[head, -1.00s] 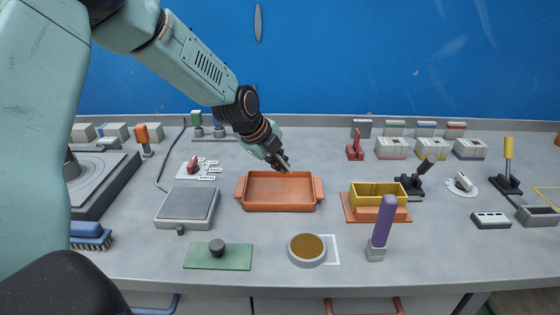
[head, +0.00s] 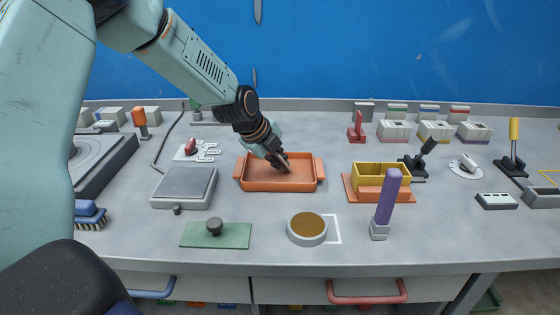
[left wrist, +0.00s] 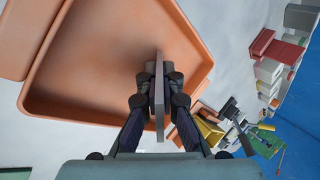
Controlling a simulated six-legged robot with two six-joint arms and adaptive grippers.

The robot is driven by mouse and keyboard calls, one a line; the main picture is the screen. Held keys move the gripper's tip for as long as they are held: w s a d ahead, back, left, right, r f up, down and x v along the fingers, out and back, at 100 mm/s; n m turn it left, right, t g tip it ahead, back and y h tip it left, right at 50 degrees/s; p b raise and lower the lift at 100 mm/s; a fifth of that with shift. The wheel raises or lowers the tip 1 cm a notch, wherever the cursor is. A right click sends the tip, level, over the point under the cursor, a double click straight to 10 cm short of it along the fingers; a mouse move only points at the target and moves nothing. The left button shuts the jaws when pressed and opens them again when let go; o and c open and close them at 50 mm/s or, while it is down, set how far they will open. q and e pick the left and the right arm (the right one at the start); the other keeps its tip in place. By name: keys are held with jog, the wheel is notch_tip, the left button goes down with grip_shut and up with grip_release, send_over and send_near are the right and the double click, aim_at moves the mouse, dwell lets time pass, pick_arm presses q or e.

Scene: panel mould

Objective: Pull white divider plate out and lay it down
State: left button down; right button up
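My left gripper (head: 282,164) is over the orange tray (head: 241,170) in the head view. In the left wrist view its two fingers (left wrist: 157,92) are shut on a thin pale plate (left wrist: 159,105), the white divider plate, seen nearly edge-on and upright between them. The orange tray (left wrist: 45,95) lies beneath and beyond the plate. I cannot tell whether the plate's lower edge touches the tray floor. The yellow mould box (head: 383,171) stands on an orange base to the right, with no plate visible in it. My right gripper is not in view.
A grey scale (head: 185,185) stands left of the tray. A green plate with a knob (head: 216,236), a round brown-topped dish (head: 306,228) and an upright purple-handled tool (head: 387,200) stand in front. Coloured boxes line the back right. The tray's floor looks otherwise empty.

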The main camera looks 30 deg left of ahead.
pick_arm(q)
jog(key=c, duration=1.8)
grip_release()
jog(key=shift+a+f, duration=0.1)
jog(key=shift+f, duration=0.05)
jog(key=shift+c, duration=0.2)
jog(key=o, duration=0.4)
jog(key=v, duration=1.2)
